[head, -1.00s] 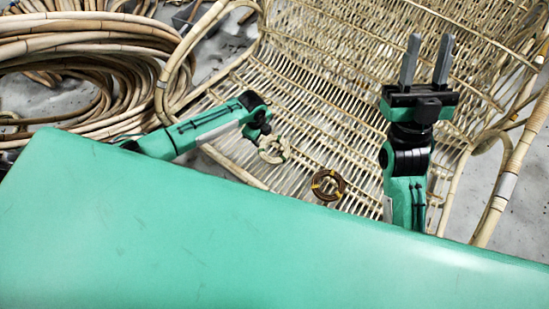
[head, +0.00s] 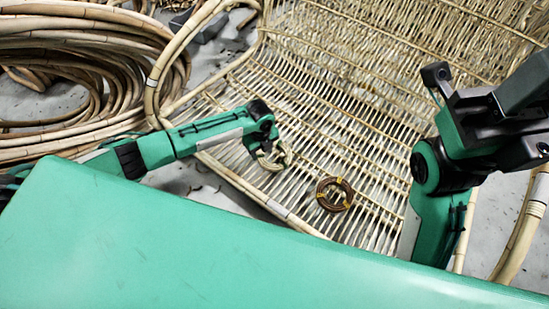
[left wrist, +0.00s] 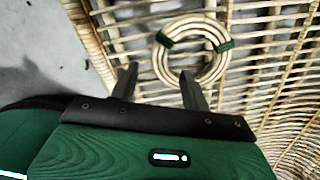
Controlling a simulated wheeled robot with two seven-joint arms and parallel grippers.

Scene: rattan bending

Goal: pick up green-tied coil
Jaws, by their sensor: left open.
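The green-tied coil (head: 274,160) is a pale ring on the slatted rattan seat, partly hidden by my left gripper (head: 265,147) in the head view. In the left wrist view the coil (left wrist: 192,50) shows two green ties, one at its left and one at its right. My left gripper (left wrist: 160,70) is open there. Its right fingertip overlaps the coil's lower edge in the picture, and its left fingertip is left of the ring. No hold on the coil shows. My right gripper (head: 520,95) is at the right edge and partly cut off; its jaws are unclear.
A brown coil with yellow ties (head: 335,194) lies on the rattan seat (head: 375,160) to the right. Big bundles of rattan cane (head: 60,50) lie at the upper left. A curved rattan pole (head: 525,225) stands at the right.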

